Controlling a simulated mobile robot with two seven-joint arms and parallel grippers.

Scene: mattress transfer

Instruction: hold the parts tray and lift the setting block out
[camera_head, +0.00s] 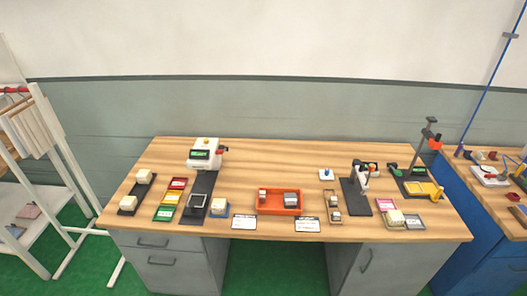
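The parts tray (279,211) is a shallow orange-red tray near the front middle of the wooden workbench. A grey block (291,198) with a pale top lies in its right part; it may be the setting block, but I cannot tell for sure. A smaller pale piece (263,193) lies in the tray's left part. Neither of my grippers is in view, and nothing touches the tray.
The workbench (280,162) has clear wood behind the tray. A white machine (205,154) stands to the left and a dark-based stand (356,196) to the right. Two white cards (244,222) (307,225) lie near the front edge. A blue bench (478,215) adjoins at right.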

